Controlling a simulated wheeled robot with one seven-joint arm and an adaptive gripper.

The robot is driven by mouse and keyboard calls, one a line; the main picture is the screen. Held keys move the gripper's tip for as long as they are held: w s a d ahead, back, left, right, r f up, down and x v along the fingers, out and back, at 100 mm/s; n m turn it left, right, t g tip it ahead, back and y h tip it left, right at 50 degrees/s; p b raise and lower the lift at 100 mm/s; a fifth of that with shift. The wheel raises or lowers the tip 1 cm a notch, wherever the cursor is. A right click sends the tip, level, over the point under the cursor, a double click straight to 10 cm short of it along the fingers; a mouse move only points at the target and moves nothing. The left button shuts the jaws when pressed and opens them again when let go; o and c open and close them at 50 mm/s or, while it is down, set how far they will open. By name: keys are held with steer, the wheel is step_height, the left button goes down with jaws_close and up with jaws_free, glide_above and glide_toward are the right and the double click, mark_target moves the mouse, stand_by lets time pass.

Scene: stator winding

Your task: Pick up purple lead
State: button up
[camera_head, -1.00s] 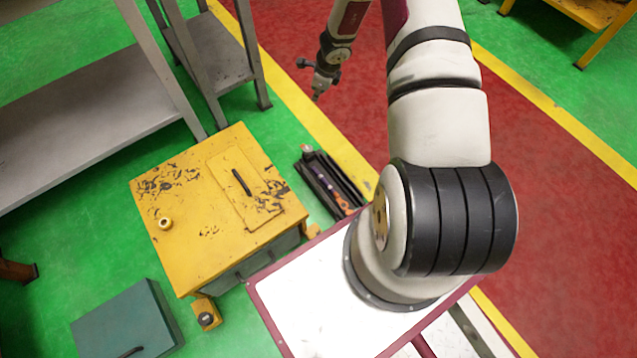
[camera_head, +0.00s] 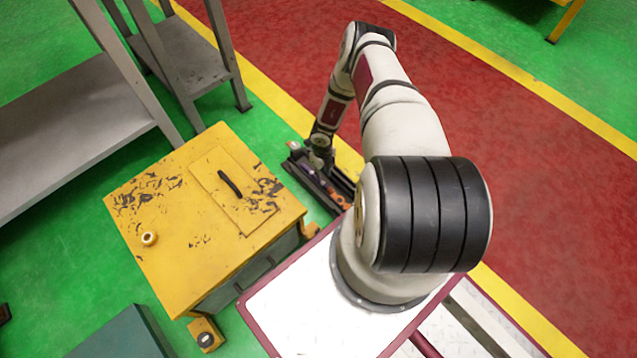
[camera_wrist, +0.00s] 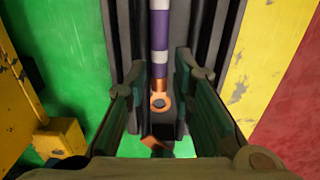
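The purple lead (camera_wrist: 159,62) has white bands and a copper ring end, and lies lengthwise in a dark channelled tray (camera_wrist: 206,25) in the wrist view. My gripper (camera_wrist: 160,66) is open, with one finger on each side of the lead. I see a gap on both sides of it. In the head view my gripper (camera_head: 318,158) is down at the far end of the dark tray (camera_head: 331,197), and my wrist hides part of it. A purple bit of the lead (camera_head: 307,171) shows there beside orange parts.
A scuffed yellow cabinet (camera_head: 180,250) stands left of the tray. A grey shelf unit (camera_head: 75,115) is at the upper left. Yellow floor stripes (camera_head: 275,95) border the open red floor (camera_head: 500,190). A dark green box (camera_head: 122,338) is at the bottom left.

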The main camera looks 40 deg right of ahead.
mark_target(321, 181)
steer(key=shift+w+f+b, duration=0.1)
steer(key=shift+f+b, duration=1.65)
steer(key=shift+f, duration=1.75)
jaws_close()
